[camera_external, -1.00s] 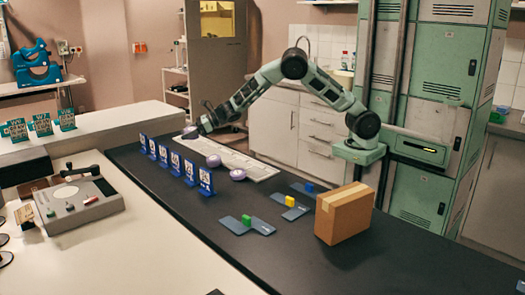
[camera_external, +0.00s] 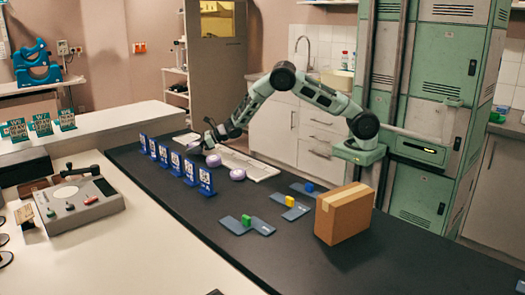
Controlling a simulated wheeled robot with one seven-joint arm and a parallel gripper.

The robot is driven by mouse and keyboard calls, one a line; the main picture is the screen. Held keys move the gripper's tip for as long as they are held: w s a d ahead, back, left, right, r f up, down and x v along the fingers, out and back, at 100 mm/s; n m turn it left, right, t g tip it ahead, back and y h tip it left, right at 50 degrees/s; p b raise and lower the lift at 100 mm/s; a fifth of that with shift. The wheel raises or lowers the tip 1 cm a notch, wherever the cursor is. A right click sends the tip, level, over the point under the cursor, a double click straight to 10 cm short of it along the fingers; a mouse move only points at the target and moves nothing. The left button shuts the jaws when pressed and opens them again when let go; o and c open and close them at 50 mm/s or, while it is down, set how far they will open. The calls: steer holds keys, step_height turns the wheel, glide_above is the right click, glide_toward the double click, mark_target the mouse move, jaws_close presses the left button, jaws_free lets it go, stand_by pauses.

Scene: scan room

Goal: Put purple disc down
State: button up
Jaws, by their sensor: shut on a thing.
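My gripper (camera_external: 210,138) is shut on a purple disc (camera_external: 208,143), of which only a small part shows under the fingers. It is near the far part of the long white board (camera_external: 260,170). I cannot tell whether the held disc touches the board.
A row of blue stands with printed codes (camera_external: 206,181) lines the black table's left side. Green, yellow and blue blocks on grey plates (camera_external: 248,225) and a cardboard box (camera_external: 343,214) stand to the right. The black surface (camera_external: 300,262) in front is clear.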

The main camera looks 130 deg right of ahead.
steer(key=shift+f, duration=0.35)
steer(key=shift+f, duration=0.15)
steer(key=o, duration=1)
steer(key=shift+o, duration=0.2)
